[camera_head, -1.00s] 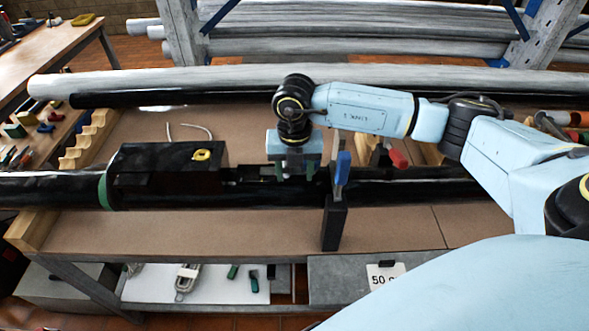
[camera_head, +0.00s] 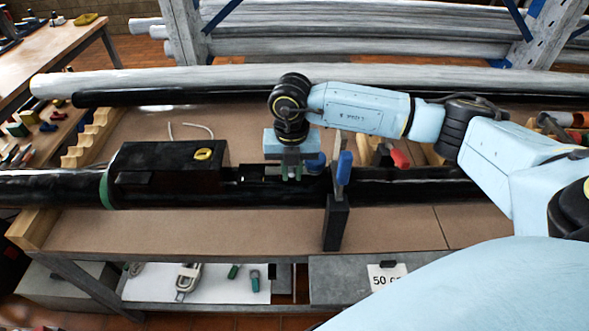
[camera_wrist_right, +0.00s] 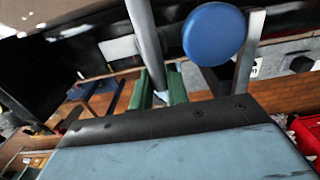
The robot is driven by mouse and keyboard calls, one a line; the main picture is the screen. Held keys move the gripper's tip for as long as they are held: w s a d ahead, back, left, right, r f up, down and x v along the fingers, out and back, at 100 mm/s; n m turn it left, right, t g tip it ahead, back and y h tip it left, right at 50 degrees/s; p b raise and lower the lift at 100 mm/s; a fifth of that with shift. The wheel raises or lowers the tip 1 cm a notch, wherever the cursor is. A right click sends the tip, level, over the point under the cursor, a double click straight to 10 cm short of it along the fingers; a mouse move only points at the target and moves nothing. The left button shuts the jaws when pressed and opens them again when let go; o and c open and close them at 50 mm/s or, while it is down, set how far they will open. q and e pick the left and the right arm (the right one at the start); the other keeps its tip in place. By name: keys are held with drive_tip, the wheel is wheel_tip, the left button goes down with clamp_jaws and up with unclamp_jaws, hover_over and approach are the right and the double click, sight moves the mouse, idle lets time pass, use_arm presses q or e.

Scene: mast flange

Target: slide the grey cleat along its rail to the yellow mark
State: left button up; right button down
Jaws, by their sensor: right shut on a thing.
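My right gripper (camera_head: 292,172) is over the black mast, its green-padded fingers close together and pointing down. In the right wrist view its green pads (camera_wrist_right: 160,92) stand on either side of a slim grey piece (camera_wrist_right: 148,40), which I take for the grey cleat; the fingers hide most of it in the head view. The dark rail (camera_head: 262,170) runs along the mast. A yellow oval piece (camera_head: 203,154) lies on the black box (camera_head: 170,168) left of the gripper; I cannot tell whether it is the yellow mark. My left gripper is out of view.
A clamp with a blue handle (camera_head: 344,168) stands just right of the gripper at the mast. A round blue knob (camera_head: 316,163) is close beside the fingers, large in the right wrist view (camera_wrist_right: 213,34).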

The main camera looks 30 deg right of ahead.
drive_tip(key=shift+w+a+b, duration=0.2)
drive_tip(key=shift+w+a, duration=0.3)
drive_tip(key=shift+a, duration=0.3)
drive_tip(key=shift+w+a+b, duration=0.2)
drive_tip(key=shift+w+a, duration=0.25)
drive_tip(key=shift+a, duration=0.35)
unclamp_jaws()
idle(0.7)
wheel_tip(320, 180, up, 6)
drive_tip(key=p, duration=0.4)
idle(0.5)
